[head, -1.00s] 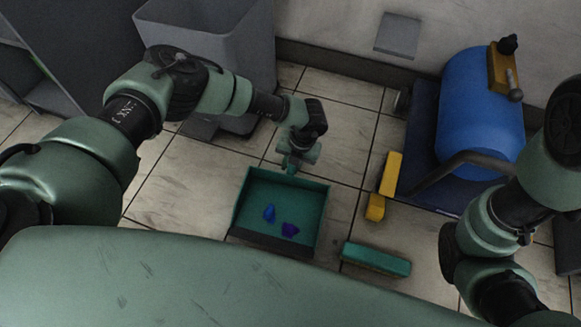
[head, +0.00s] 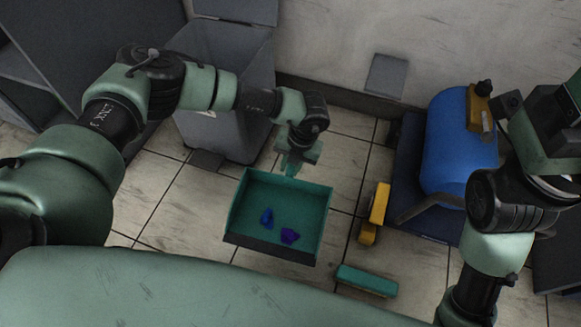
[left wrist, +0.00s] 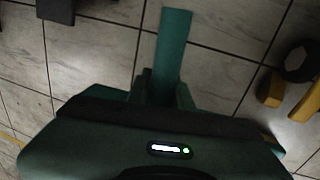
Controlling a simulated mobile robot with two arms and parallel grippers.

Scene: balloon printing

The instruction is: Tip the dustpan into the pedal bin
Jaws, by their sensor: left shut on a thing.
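The teal dustpan (head: 283,197) is in the middle of the head view, its open tray facing up. A blue scrap (head: 267,218) and a purple scrap (head: 289,236) lie in it. My left gripper (head: 295,168) is shut on its handle at the far side. In the left wrist view the teal handle (left wrist: 173,50) runs out from between the fingers. The grey pedal bin (head: 228,110) stands behind my left arm at the upper left, its lid (head: 235,10) raised. My right arm is at the right edge; its fingertips cannot be made out.
A blue tank (head: 458,150) on a dark base stands at the right. A yellow object (head: 379,203) and a teal block (head: 367,280) lie on the tiles right of the dustpan. A grey plate (head: 386,76) is by the wall. Grey shelving (head: 50,70) fills the upper left.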

